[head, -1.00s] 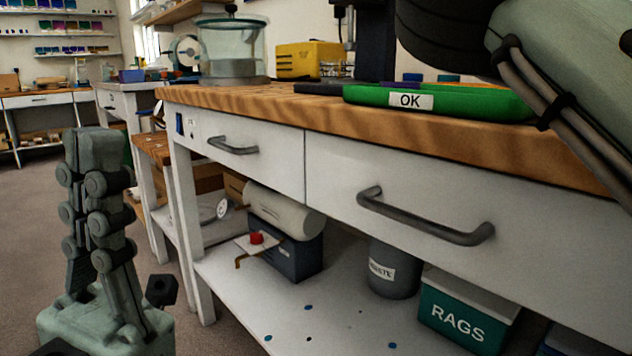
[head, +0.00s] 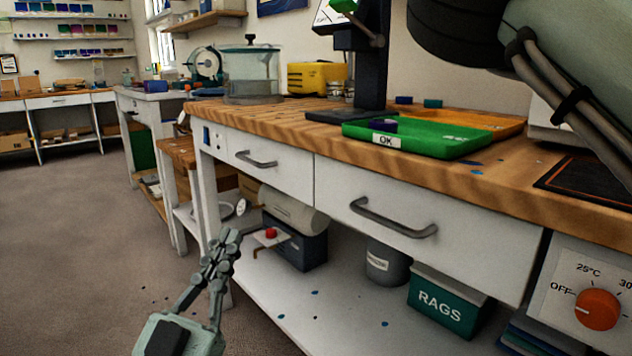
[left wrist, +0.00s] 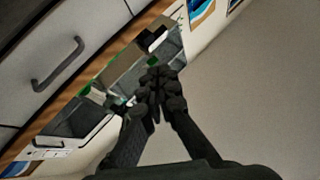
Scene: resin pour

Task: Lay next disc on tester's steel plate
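The tester (head: 372,55), a dark column with a lever, stands at the back of the wooden bench. Its steel plate cannot be made out clearly. A small purple piece (head: 383,125) lies in the green OK tray (head: 450,146). Small blue (head: 404,100) and teal (head: 433,103) pieces sit behind it near an orange tray (head: 500,122); I cannot tell whether these are the discs. My left gripper (head: 232,236) is low in front of the bench, below the top and apart from everything. In the left wrist view its fingertips (left wrist: 160,75) meet with nothing visible between them. My right gripper is out of view.
A glass chamber (head: 250,75) and a yellow box (head: 316,77) stand at the back left. Drawer handles (head: 390,217) stick out of the bench front. Under it are a RAGS box (head: 448,300) and grey bin (head: 387,265). Floor at left is clear.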

